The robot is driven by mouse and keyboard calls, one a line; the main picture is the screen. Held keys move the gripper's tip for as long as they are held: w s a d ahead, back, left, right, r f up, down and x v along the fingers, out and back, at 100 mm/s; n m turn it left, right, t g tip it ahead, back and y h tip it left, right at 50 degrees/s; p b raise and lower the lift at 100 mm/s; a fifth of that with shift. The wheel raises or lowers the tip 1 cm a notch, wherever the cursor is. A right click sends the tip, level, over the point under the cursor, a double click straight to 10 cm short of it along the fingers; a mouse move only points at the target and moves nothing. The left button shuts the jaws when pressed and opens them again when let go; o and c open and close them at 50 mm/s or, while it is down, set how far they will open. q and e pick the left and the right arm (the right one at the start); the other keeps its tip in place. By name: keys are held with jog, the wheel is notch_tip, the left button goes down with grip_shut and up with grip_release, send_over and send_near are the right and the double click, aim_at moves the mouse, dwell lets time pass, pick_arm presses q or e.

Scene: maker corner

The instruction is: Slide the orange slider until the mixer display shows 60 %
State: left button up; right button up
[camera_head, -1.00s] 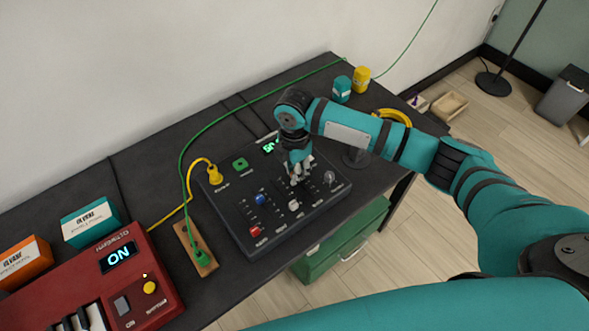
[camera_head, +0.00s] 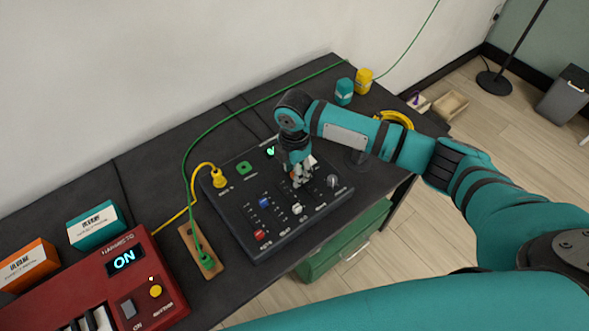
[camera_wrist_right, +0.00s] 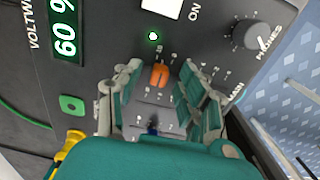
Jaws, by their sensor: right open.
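The black mixer (camera_head: 240,222) lies on the dark table. In the right wrist view its display (camera_wrist_right: 65,33) reads 60 %; in the head view the same display (camera_head: 270,152) shows a small green mark, partly hidden by my arm. The orange slider (camera_wrist_right: 159,75) shows in the right wrist view between my right fingers, with gaps on both sides. My right gripper (camera_head: 302,181) is open over the mixer, and its fingers (camera_wrist_right: 160,84) stand astride the slider in the wrist view. My left gripper is out of view.
Other sliders with blue (camera_head: 264,202), red (camera_head: 260,234) and white (camera_head: 297,209) caps stand near the gripper. A grey knob (camera_head: 333,181) is to the right. A yellow plug (camera_head: 219,179) and green cable lie left. A red keyboard (camera_head: 150,290) is at lower left.

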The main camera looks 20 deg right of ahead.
notch_tip(320, 180, up, 12)
dwell(0.5)
dwell(0.3)
